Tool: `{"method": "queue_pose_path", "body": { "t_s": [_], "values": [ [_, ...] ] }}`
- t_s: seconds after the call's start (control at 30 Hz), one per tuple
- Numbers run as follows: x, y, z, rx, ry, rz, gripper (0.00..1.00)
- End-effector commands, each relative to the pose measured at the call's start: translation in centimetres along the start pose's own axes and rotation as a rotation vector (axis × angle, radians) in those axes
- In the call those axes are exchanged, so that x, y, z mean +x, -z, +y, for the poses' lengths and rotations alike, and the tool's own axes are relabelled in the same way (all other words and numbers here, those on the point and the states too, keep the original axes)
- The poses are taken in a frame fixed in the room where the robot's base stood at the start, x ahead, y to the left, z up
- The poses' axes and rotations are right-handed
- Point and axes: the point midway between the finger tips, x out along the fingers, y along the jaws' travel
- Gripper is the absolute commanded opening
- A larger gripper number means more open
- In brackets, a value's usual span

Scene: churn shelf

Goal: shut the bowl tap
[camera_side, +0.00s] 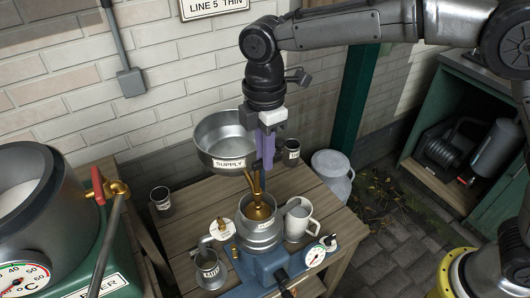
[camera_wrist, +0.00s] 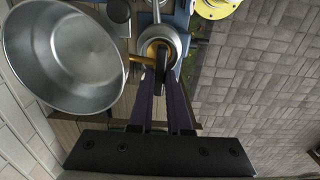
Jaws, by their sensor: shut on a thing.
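The supply bowl (camera_side: 224,143) is a wide grey metal bowl above the table; the wrist view shows it empty at upper left (camera_wrist: 65,58). A brass tap pipe (camera_wrist: 141,60) runs from the bowl's side to above the brass funnel (camera_side: 257,212) in the grey pot. My gripper (camera_side: 265,166), with purple fingers, points down beside the bowl. In the wrist view its fingertips (camera_wrist: 161,78) close on a dark, narrow piece at the tap, which looks like its handle. The fingers hide most of it, so I cannot tell how far the tap is turned.
The grey pot (camera_side: 260,236) stands on a blue base with a dial (camera_side: 314,256). A metal jug (camera_side: 298,218) is close on its right and a small cup (camera_side: 210,268) on its left. Another cup (camera_side: 161,201) stands at the table's left edge. A brick wall is behind.

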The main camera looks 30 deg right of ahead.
Motion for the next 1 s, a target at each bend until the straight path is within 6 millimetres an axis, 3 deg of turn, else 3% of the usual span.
{"method": "queue_pose_path", "body": {
  "t_s": [0.5,0.53,0.7,1.0],
  "values": [
    [-0.26,0.05,0.1,-0.021,-0.005,0.003,0.0],
    [-0.26,0.05,0.1,-0.021,-0.005,0.003,0.18],
    [-0.17,0.03,0.08,-0.02,-0.003,0.002,0.46],
    [-0.15,0.02,0.06,-0.019,-0.002,0.001,0.46]
  ]
}}
